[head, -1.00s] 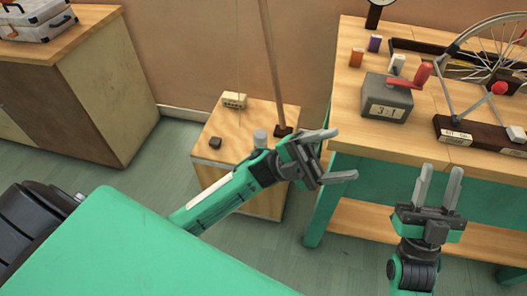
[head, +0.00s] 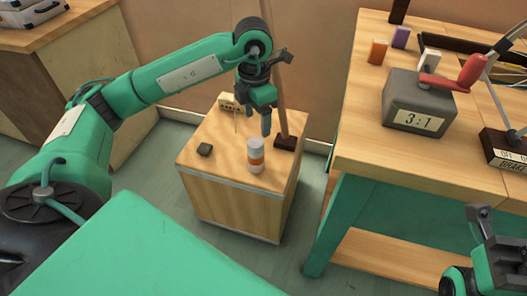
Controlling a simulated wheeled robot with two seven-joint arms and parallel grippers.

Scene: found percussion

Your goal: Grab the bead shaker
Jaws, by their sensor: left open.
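The bead shaker seems to be the small upright cylinder (head: 255,156) with a grey-white top and an orange band, standing on the low wooden cabinet (head: 222,183). My left gripper (head: 257,117) points down above and slightly behind the cylinder in the picture. It is open and empty, with its fingers apart from the cylinder. One finger shows clearly; the other is partly hidden.
On the cabinet are a dark block (head: 205,149), a beige box (head: 229,102) behind, and a rod on a dark base (head: 285,143) close to the right of the cylinder. The right bench (head: 380,140) holds a grey crank box (head: 415,105) and several small blocks.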

